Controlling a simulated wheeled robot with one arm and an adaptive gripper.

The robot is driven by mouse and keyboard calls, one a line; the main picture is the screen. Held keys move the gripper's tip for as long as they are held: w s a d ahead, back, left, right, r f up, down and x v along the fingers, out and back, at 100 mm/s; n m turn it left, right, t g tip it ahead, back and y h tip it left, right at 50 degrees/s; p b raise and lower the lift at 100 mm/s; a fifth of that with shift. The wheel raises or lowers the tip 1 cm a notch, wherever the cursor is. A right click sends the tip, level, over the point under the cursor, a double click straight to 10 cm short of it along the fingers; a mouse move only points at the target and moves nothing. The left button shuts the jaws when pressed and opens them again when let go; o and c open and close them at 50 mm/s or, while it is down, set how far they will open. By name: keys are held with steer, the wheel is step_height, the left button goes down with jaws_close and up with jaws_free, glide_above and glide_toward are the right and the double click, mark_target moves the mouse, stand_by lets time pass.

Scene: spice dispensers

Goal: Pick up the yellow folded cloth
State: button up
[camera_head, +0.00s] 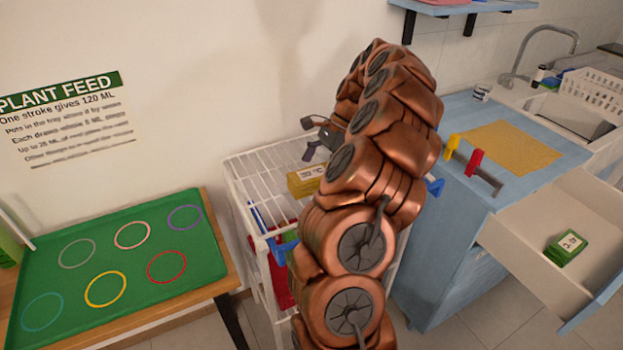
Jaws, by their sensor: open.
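The yellow folded cloth (300,184) lies on the top of a white wire rack (262,167). It has a white label with dark print on its top. My copper-coloured arm hides its right end. My gripper (309,138) is dark, with its fingers spread open and nothing seen between them. In the picture it is just above and behind the cloth, apart from it. Its height over the rack is hard to tell.
A green tray (100,262) with coloured rings stands at left. At right, a blue counter (470,115) bears a yellow mat (512,148). An open drawer (520,225) holds a green folded cloth (566,248). Blue and red items hang on the rack's front.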

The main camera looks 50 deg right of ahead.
mark_target(315, 172)
steer(key=shift+x, duration=0.9)
steer(key=shift+a+f, duration=0.25)
steer(key=shift+f, duration=0.05)
steer(key=shift+f, duration=0.25)
steer(key=shift+c, duration=0.4)
steer(key=c, duration=1.2)
